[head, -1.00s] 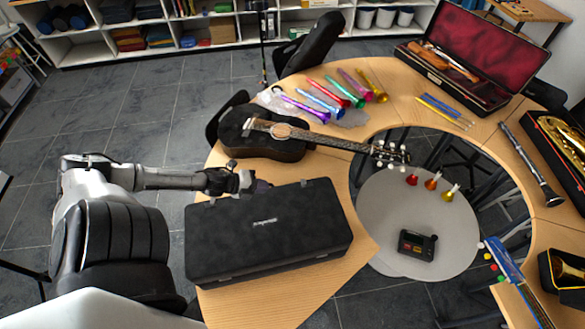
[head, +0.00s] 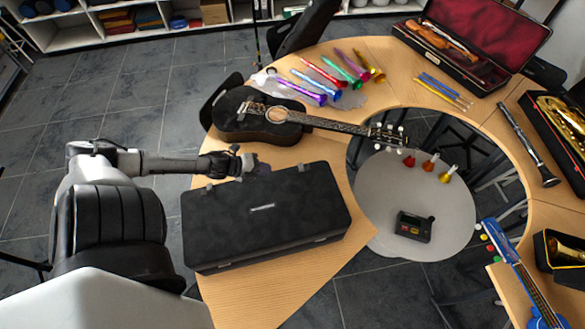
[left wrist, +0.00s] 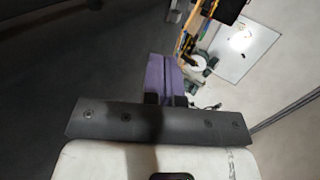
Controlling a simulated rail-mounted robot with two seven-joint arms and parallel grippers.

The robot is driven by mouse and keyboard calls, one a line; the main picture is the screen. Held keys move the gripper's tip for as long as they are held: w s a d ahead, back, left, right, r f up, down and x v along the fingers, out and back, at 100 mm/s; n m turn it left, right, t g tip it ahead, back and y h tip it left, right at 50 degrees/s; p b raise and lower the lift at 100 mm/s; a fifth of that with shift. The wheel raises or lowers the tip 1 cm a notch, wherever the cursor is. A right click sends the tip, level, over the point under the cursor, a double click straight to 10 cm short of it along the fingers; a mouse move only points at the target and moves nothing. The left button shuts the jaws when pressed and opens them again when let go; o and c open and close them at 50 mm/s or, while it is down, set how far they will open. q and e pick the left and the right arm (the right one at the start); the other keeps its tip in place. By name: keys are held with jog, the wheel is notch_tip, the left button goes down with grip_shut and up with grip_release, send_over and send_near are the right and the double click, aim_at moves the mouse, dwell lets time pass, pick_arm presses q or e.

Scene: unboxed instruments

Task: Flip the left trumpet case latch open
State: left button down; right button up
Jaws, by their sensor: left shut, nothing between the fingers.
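The closed black trumpet case (head: 265,222) lies on the near left part of the curved wooden table in the head view. Small grey tabs show on its far edge, one at the left (head: 209,187) and one at the right (head: 300,168). Small fittings also show faintly along its near edge. My left gripper (head: 261,167) is just beyond the far edge, between the two far tabs, and seems apart from both. The case is not recognisable in that view. My right gripper is out of view.
A black guitar (head: 255,116) lies close beyond the case, near my left gripper. Several coloured horns (head: 325,80) lie farther back. A round grey table (head: 435,205) stands to the right. Bare wood (head: 247,300) shows in front of the case.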

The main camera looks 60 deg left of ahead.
pick_arm(q)
send_near(299, 169)
jog(key=x, duration=0.4)
jog(key=shift+w+d+f, duration=0.15)
jog(key=shift+d+f, duration=0.05)
jog(key=shift+d, duration=0.1)
jog(key=shift+w+d, duration=0.2)
jog(key=shift+w, duration=0.85)
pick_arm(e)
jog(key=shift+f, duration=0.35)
